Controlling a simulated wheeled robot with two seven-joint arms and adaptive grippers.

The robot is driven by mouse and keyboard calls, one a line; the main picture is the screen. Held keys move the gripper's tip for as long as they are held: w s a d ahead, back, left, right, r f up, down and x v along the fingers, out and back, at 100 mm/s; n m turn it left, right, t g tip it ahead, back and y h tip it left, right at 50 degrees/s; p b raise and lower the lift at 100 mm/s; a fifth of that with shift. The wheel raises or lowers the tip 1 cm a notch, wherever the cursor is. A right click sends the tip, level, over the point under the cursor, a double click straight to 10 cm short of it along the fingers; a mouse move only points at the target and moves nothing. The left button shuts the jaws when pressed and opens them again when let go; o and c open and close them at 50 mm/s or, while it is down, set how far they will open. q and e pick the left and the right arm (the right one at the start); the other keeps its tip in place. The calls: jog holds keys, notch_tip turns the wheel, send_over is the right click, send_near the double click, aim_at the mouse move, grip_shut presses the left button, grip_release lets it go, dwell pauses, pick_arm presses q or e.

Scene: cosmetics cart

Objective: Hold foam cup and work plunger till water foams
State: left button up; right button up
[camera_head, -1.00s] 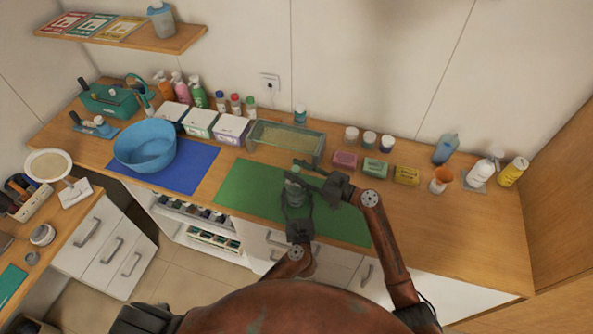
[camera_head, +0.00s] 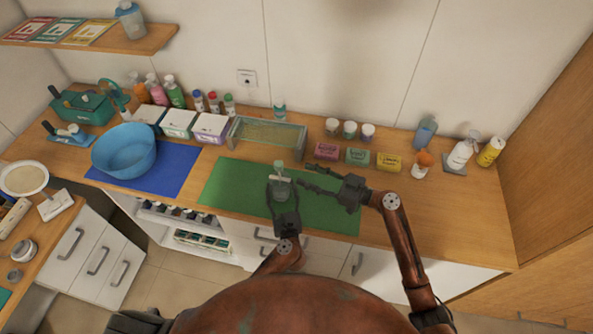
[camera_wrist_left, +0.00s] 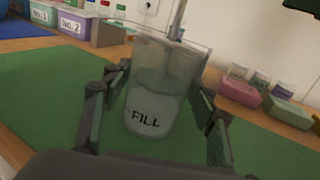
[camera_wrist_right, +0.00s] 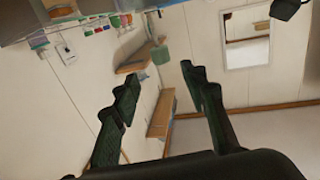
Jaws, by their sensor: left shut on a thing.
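The clear foam cup (camera_head: 281,187) is upright over the green mat (camera_head: 235,186). In the left wrist view the cup (camera_wrist_left: 156,95) shows a dark FILL mark; I cannot tell whether the cloudy lower part is foam. A thin plunger rod (camera_wrist_left: 178,18) rises from it, and the plunger top (camera_head: 279,166) shows in the head view. My left gripper (camera_head: 282,195) is shut around the cup, one finger on each side in the left wrist view (camera_wrist_left: 160,90). My right gripper (camera_head: 308,177) is open just right of the plunger, apart from it. Nothing is between its fingers (camera_wrist_right: 162,84).
A glass tray (camera_head: 267,136) stands behind the mat. Pink (camera_head: 327,151), green (camera_head: 358,156) and yellow (camera_head: 389,162) blocks are at its right. A blue bowl (camera_head: 124,150) sits on a blue mat (camera_head: 178,172) at left.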

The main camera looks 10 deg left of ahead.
aim_at(279, 165)
jog(key=shift+s+d, duration=0.15)
jog(key=shift+d, duration=0.35)
jog(key=shift+a, duration=0.1)
jog(key=x, duration=1.2)
jog(key=shift+f, duration=0.1)
grip_shut()
dwell(0.4)
